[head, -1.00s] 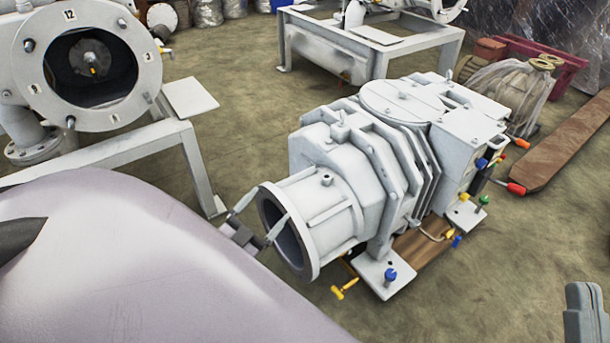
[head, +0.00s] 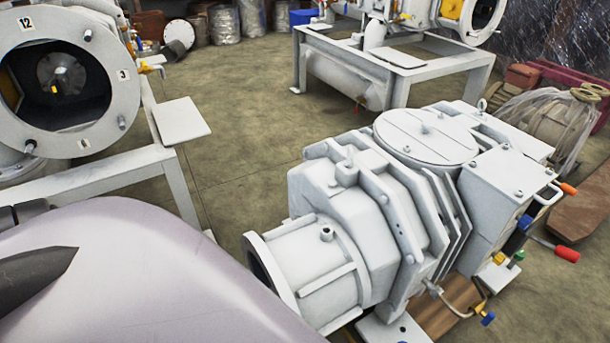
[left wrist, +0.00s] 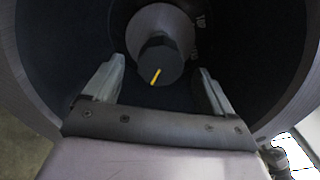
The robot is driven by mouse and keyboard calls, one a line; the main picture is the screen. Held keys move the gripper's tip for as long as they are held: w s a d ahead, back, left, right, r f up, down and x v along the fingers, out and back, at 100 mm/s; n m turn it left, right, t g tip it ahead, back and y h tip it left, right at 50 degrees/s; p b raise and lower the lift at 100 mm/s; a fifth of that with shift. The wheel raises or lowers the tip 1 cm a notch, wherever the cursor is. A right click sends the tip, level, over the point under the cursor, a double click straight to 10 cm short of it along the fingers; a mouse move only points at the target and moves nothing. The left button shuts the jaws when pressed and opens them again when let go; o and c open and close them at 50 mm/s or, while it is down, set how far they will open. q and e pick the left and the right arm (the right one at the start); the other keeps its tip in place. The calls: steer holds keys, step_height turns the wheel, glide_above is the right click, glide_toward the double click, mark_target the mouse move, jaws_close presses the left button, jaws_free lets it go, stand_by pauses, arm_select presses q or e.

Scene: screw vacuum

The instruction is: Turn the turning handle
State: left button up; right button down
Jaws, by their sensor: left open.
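In the left wrist view, a dark round knob (left wrist: 158,64) with a yellow pointer mark (left wrist: 155,77) sits deep inside a dark round opening; I take it for the turning handle. The pointer tilts slightly right of upright. My left gripper (left wrist: 162,85) is open, with one grey finger on each side of the knob in the picture. The fingers look short of it or level with it; no contact shows. In the head view, the white pump (head: 345,215) has its round flange mouth (head: 262,265) toward my left arm. This arm hides the left gripper and part of the mouth there.
The opening's rim (left wrist: 30,85) surrounds my left gripper closely. A second machine with a numbered flange (head: 125,100) stands at the left, and another on a white frame (head: 395,60) at the back. Red, blue and green knobs (head: 566,254) stick out at the pump's right. Floor between machines is clear.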

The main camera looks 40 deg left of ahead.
arm_select(q)
steer(key=b+x, duration=0.1)
steer(key=x, duration=0.5)
steer(key=shift+w+d, duration=0.1)
steer(key=shift+w, duration=0.15)
steer(key=c, duration=1)
